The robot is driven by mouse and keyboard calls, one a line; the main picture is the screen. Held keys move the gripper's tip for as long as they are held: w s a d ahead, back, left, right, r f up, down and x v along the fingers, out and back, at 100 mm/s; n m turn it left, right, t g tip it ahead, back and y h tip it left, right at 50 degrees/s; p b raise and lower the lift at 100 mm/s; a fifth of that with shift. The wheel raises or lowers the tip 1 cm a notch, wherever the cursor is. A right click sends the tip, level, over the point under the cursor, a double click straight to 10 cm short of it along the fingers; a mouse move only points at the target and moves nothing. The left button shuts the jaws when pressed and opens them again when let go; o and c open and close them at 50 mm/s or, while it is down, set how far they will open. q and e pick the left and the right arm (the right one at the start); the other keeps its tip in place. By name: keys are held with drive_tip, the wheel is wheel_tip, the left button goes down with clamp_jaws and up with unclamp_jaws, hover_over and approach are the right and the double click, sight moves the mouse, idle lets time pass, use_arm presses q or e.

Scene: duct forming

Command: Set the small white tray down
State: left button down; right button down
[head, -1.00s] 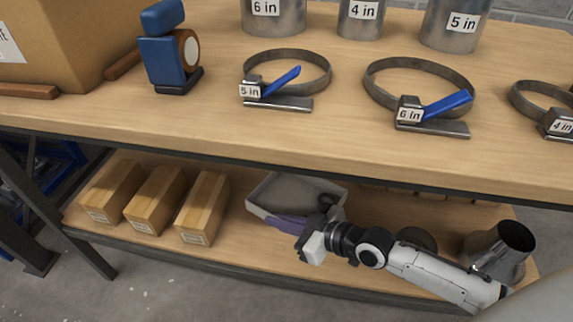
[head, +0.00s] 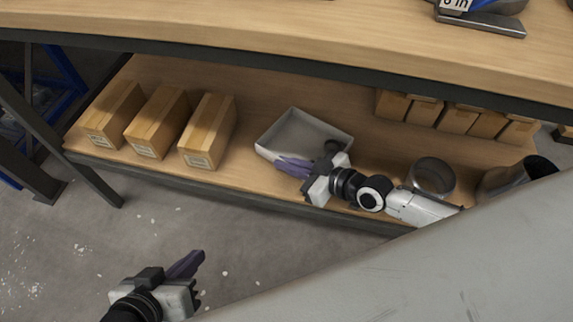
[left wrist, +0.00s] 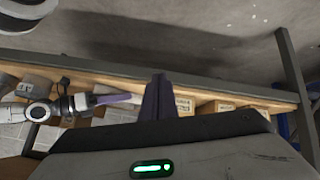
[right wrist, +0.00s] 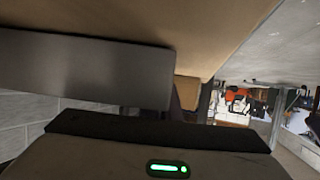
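The small white tray (head: 276,134) is an open, shallow box at the lower shelf, looking level. I cannot tell whether its base touches the wood. My right gripper (head: 290,165) is at the tray's near wall, its purple fingers lying along that wall and seeming shut on it. In the right wrist view, a flat grey tray face (right wrist: 90,68) fills the left and reaches the finger. My left gripper (head: 188,264) is empty, low in front of the shelf over the floor; its fingers (left wrist: 158,98) look together in the left wrist view.
Several cardboard boxes (head: 208,131) stand left of the tray on the lower shelf (head: 240,90). More small boxes (head: 458,119) are at the back right. A metal ring (head: 433,174) and a duct piece (head: 510,178) stand right of my right arm. The tabletop (head: 200,22) overhangs above.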

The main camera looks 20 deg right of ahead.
drive_tip(key=shift+f, duration=0.1)
drive_tip(key=c, duration=2.4)
unclamp_jaws()
drive_tip(key=o, duration=0.4)
use_arm(q)
drive_tip(key=shift+r, duration=0.1)
drive_tip(key=shift+r, duration=0.1)
